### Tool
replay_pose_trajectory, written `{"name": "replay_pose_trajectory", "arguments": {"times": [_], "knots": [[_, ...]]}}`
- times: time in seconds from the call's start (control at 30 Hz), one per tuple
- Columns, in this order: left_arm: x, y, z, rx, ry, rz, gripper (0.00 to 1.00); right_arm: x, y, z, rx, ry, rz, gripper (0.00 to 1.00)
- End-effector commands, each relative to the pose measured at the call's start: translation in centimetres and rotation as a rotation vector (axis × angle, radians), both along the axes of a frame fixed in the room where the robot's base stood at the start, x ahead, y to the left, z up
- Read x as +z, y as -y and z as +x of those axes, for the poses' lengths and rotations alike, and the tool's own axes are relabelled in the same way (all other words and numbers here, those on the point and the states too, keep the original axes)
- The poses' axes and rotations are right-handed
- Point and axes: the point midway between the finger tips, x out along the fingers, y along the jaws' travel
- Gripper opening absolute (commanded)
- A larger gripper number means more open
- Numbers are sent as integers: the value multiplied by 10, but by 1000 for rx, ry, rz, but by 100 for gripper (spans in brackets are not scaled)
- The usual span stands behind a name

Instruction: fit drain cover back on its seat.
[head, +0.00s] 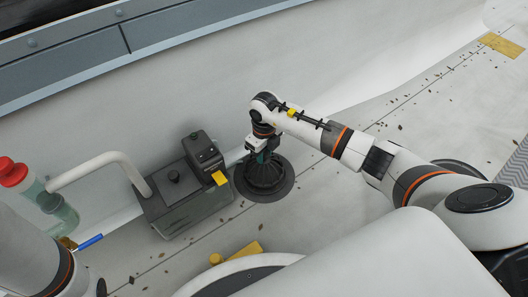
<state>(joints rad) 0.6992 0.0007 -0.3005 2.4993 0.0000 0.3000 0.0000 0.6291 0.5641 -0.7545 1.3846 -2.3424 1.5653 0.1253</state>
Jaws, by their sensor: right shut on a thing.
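The drain cover (265,174) is a dark, ribbed dome near the middle of the head view. It stands upright over the drain seat (283,190), a dark round flange in the pale roof. My right gripper (263,157) points down from above and is shut on the top of the cover. The cover hides the seat's middle, and I cannot tell whether its lower edge touches the seat all round. My left arm shows at the lower left, but its gripper is not in view.
A grey box (180,203) with a dark upright unit (203,152) and yellow tab stands close left of the drain. A pale pipe (100,164), red-capped bottle (14,174) and blue-handled tool (88,242) are farther left. Leaves litter the roof at right.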

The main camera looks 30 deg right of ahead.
Motion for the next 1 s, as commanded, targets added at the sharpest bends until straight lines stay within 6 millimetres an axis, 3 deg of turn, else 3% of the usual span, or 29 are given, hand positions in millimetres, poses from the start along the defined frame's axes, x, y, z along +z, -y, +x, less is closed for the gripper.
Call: {"name": "replay_pose_trajectory", "arguments": {"times": [1.0], "knots": [[4, 0, -1, 0, 2, 0, 49, -1, 0, 0, 0, 0, -1, 0]]}}
